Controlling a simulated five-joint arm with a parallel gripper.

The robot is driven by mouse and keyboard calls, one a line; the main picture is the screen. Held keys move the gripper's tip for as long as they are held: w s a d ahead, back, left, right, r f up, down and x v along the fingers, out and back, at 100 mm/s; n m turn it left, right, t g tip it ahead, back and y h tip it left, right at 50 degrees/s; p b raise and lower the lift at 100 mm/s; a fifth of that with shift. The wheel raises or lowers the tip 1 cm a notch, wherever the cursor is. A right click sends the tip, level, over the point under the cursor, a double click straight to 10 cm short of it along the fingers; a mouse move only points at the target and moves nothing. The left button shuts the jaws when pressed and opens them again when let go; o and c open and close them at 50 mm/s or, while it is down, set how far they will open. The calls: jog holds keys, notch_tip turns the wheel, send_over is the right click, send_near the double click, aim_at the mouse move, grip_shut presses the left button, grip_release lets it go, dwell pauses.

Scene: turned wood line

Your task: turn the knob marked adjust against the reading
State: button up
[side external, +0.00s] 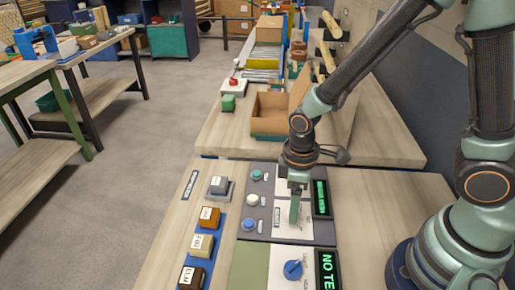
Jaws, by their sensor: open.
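A blue knob (293,269) sits on a white plate at the bottom of the side view. Its lettering is too small to read. Beside it a dark display (327,272) shows green letters starting "NO TE", cut off by the frame edge. A second display (321,198) with small green text stands on the grey panel (269,236) behind. My gripper (294,218) points down over this panel's white plate, behind the blue knob and apart from it. It is open and holds nothing I can see. It may hide a part beneath it.
Teal, white and blue round controls (252,200) line the panel's left side. Labelled blocks (201,245) stand in a row on a blue strip at left. An open cardboard box (270,112) is behind my gripper. Bare wood (365,215) lies right of the displays.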

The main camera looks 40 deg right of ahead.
notch_tip(320, 180, up, 10)
jog(key=shift+f, duration=0.25)
dwell(0.3)
jog(key=s+d+r+m+t, duration=0.1)
jog(key=d+r+m+t, duration=0.4)
jog(key=d+r+m, duration=0.3)
notch_tip(320, 180, up, 3)
jog(key=shift+d+r+t, duration=0.15)
jog(key=shift+d+t, duration=0.15)
jog(key=shift+d, duration=0.65)
jog(key=shift+c, duration=0.3)
